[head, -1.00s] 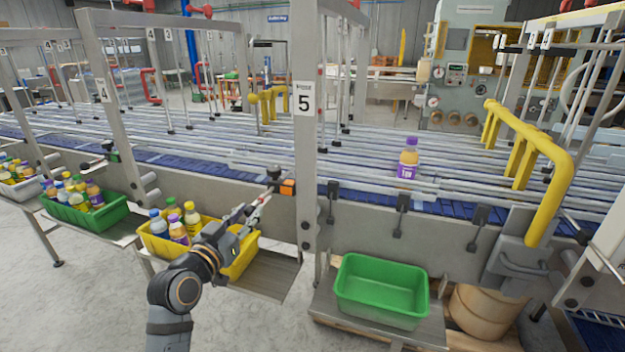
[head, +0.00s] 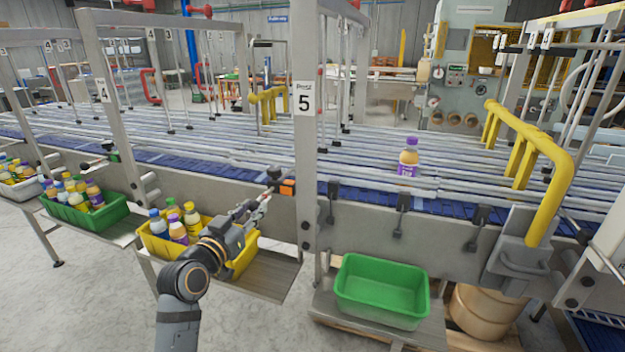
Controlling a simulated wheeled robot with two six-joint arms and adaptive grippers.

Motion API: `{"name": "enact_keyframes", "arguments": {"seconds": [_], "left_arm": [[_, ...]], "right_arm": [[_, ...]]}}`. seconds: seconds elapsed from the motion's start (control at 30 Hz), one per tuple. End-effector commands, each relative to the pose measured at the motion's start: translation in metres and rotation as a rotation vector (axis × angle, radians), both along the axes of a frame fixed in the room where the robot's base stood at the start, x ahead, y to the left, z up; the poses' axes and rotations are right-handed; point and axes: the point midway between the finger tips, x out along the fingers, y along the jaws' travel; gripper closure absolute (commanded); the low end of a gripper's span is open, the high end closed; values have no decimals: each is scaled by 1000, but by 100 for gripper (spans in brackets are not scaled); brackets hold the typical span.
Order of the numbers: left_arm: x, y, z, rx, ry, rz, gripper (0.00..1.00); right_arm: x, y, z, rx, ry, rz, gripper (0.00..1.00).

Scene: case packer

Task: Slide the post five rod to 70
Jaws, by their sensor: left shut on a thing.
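Post five (head: 305,190) is the grey upright with the white "5" plate near the middle of the head view. At its left, on the conveyor's front side, are a black clamp (head: 274,173) and an orange block (head: 288,187). My left gripper (head: 260,204) is just below and left of them, shut on the post five rod (head: 267,194). The fingers hide most of the rod's near end, and I cannot read any scale number. My right gripper is not in view.
A yellow bin (head: 243,262) with bottles stands under my left gripper. A green bin (head: 382,322), empty, is right of post five. A purple-capped bottle (head: 408,160) stands on the conveyor (head: 230,166). Yellow guard rails (head: 548,205) are at the right.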

Motion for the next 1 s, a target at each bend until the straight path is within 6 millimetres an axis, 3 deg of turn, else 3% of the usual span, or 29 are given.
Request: {"name": "enact_keyframes", "arguments": {"seconds": [0.73, 0.77, 0.87, 1.0], "left_arm": [[11, -4, 1, 0, -3, 1, 99], [11, -4, 1, 0, -2, 1, 70], [11, -4, 1, 0, -2, 1, 56], [11, -4, 1, 0, -1, 1, 55]], "right_arm": [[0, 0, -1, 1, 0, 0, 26], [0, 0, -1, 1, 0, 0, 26], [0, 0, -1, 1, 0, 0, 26], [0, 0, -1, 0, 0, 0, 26]]}}
